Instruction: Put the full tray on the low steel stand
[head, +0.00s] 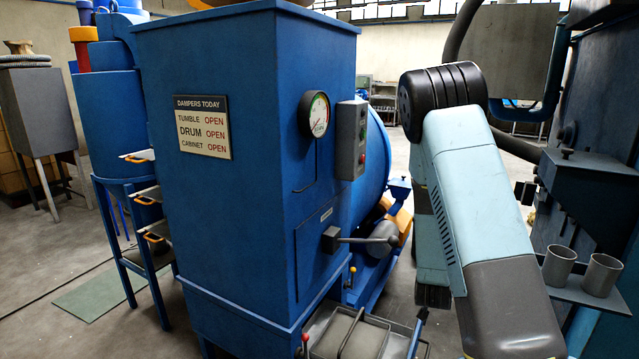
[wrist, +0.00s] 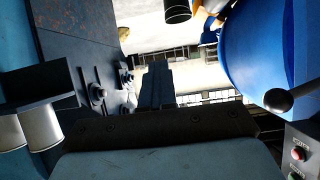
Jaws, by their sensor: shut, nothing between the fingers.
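A grey metal tray (head: 330,332) with a wire handle shows at the bottom edge of the head view, at the foot of the blue cabinet. Its lower part is cut off by the picture edge, and I cannot tell clearly what fills it. I cannot make out the low steel stand for certain in either view. My gripper (wrist: 157,70) shows in the wrist view, with its dark fingers together and nothing between them. It is apart from the tray, which the wrist view does not show. In the head view my own arm hides the gripper.
The blue cabinet (head: 235,150) with a dial gauge (head: 314,113) and a lever (head: 360,239) fills the middle. At right, a dark panel carries a shelf with two grey cups (head: 601,274). A blue drum (wrist: 255,55) shows right in the wrist view.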

